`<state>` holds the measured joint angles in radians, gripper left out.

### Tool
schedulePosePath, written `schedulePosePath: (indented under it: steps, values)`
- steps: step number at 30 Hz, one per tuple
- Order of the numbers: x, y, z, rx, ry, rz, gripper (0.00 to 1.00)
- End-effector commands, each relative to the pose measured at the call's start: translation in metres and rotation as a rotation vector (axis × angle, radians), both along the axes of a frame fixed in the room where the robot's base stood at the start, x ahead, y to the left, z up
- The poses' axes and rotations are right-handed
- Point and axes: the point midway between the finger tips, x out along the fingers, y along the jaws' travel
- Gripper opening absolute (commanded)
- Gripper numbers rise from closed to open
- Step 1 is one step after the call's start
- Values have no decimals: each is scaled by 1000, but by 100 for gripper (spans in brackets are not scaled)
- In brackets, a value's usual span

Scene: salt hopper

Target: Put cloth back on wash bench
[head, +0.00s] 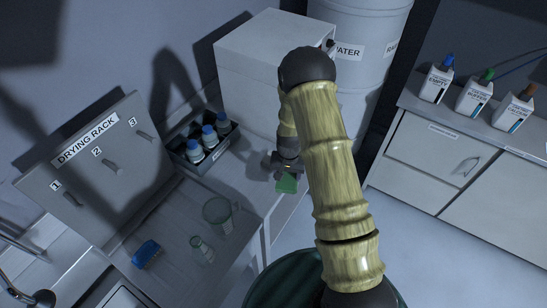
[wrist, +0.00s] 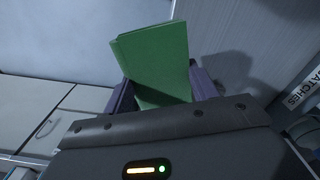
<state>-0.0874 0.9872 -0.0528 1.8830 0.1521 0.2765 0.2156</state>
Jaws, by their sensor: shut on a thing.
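The cloth (wrist: 155,55) is a green folded piece held between the two fingers of my gripper (wrist: 160,92) in the wrist view. In the head view the cloth (head: 287,184) shows below my gripper (head: 284,168), near the right edge of the wash bench (head: 245,180). My gripper is shut on the cloth. I cannot tell whether the cloth touches the bench top. My arm covers part of the view right of the gripper.
A dark tray (head: 178,150) of blue-capped bottles stands left of the gripper. A beaker (head: 217,212), a small flask (head: 201,249) and a blue brush (head: 146,254) stand nearer. A white box (head: 262,60) stands behind. The drying rack (head: 92,160) is at left.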

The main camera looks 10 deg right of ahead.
Motion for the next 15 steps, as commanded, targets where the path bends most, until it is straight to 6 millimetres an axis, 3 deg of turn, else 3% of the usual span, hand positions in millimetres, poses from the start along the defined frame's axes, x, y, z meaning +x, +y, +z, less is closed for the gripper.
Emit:
schedulePosePath:
  steps: [5, 9, 15]
  values:
    - [-12, -42, -8, 1, 1, 115, 33]
    - [-24, -74, -32, 3, 2, 225, 33]
    - [-31, -88, -69, 2, 0, 289, 33]
